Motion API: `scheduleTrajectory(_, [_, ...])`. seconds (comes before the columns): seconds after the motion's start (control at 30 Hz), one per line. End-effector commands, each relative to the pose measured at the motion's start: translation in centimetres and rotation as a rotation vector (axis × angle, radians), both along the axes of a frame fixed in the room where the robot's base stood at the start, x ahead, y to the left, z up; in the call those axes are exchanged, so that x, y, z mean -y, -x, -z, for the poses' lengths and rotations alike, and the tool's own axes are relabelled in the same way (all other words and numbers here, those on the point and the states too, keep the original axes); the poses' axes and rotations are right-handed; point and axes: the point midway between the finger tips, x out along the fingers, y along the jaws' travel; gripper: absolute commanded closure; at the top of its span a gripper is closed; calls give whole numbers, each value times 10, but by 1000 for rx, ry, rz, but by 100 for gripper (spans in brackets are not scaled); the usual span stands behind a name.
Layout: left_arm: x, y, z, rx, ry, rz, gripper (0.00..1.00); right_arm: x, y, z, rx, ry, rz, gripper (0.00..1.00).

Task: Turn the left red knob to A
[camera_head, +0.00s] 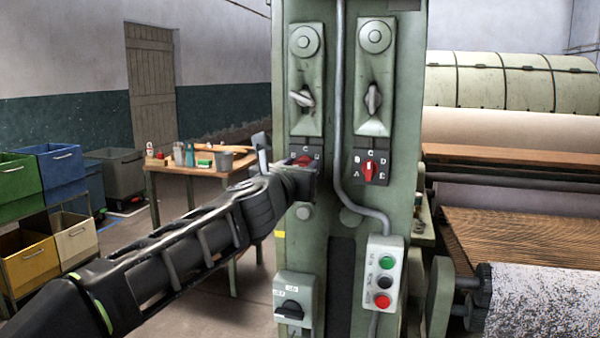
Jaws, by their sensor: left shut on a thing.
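The left red knob (303,160) sits on a dark lettered dial plate on the left side of the green machine column (340,240). Only its upper part shows; my left gripper (303,176) covers the rest, so its pointing direction cannot be read. My left gripper is at the knob and shut on it. Its arm comes in from the lower left. The right red knob (369,172) is clear on its own dial plate, with letters B, C, D, A and E visible around it. My right gripper is not in view.
A grey conduit (340,100) runs down between the two dials to a button box (383,275) with green, black and red buttons. A dark rotary switch (290,310) is at lower left. Rollers fill the right side. A cluttered table (200,168) and bins (65,160) stand behind left.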

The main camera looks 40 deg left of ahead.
Motion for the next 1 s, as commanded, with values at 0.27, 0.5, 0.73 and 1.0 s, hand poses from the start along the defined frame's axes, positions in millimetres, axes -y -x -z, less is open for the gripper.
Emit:
scheduleTrajectory(0.27, [0,0,4,83,243,0,100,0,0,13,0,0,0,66])
scheduleTrajectory(0.5, [0,-1,3,144,418,0,100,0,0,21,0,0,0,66])
scheduleTrajectory(0.73, [0,0,3,176,514,-1,100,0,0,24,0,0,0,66])
scheduleTrajectory(1.0, [0,0,2,187,547,-1,100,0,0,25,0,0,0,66])
